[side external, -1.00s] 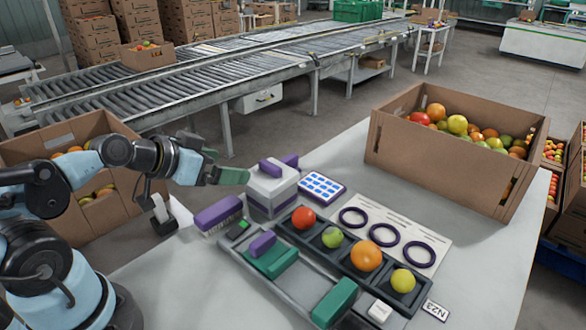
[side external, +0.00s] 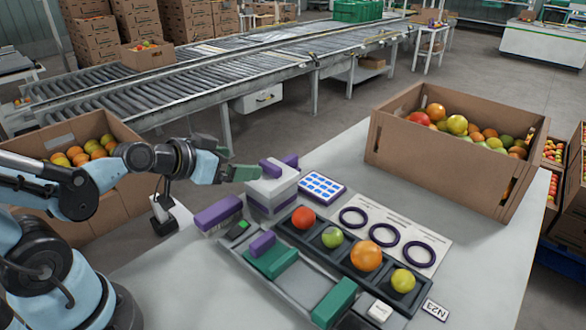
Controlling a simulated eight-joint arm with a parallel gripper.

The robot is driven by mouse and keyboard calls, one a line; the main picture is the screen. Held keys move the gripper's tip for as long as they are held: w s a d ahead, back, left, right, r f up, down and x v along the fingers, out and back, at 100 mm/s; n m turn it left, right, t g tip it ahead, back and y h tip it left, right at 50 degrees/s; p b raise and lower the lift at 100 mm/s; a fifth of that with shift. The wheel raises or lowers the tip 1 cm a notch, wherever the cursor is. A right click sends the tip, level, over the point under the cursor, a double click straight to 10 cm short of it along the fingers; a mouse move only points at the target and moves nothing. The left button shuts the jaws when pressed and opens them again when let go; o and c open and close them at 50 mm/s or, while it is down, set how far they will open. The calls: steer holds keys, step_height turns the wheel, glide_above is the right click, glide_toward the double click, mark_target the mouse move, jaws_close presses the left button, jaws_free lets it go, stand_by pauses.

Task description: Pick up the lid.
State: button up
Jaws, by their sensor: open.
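A pale box with purple parts stands on the white table, left of the middle. Its lid (side external: 283,182) is the light top with a purple handle (side external: 271,168). My gripper (side external: 244,173), with green fingertips, is open and empty. It is just left of the lid, at about the height of the handle in the picture. I cannot tell whether a fingertip touches the lid. One finger partly hides the other.
A purple-topped brush-like block (side external: 217,213) lies left of the box. A blue-and-white tray (side external: 322,186) is right of it. A cardboard crate (side external: 444,177) stands at right.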

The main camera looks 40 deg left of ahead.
mark_target(271, 164)
steer(key=shift+x, duration=1.65)
steer(key=shift+d+x, duration=0.2)
steer(key=shift+x, duration=2.4)
steer(key=c, duration=1.2)
steer(key=shift+o, duration=0.2)
steer(key=shift+r, duration=0.2)
